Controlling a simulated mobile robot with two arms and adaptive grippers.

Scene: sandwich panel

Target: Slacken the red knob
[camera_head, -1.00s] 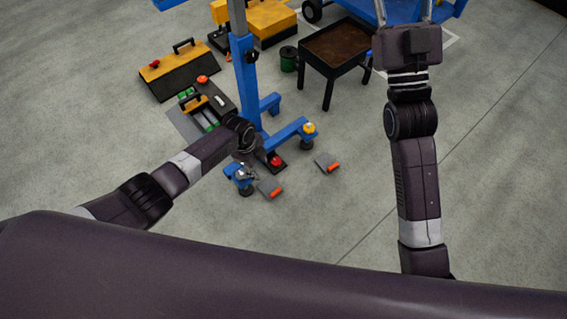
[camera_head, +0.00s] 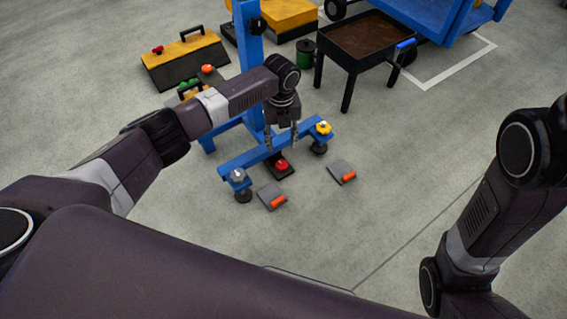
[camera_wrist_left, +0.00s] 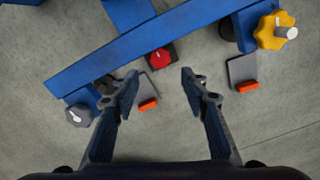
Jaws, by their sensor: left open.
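The red knob (camera_head: 281,165) sits on a small dark base close to the near side of the blue crossbeam (camera_head: 240,157). In the left wrist view the red knob (camera_wrist_left: 158,60) shows between and just beyond my fingertips. My left gripper (camera_head: 281,139) is above the beam in the head view, pointing down, apart from the knob. In the left wrist view the left gripper (camera_wrist_left: 160,75) is open and empty, its fingers on either side of the knob's line. My right gripper is out of the picture; only my right arm shows.
A yellow knob (camera_head: 323,127) and a grey knob (camera_head: 238,175) stand at the beam's ends. Two grey plates with orange ends, one nearer (camera_head: 271,196) and one to the right (camera_head: 341,172), lie on the floor. A brown-topped stand (camera_head: 366,45) is behind. The near floor is clear.

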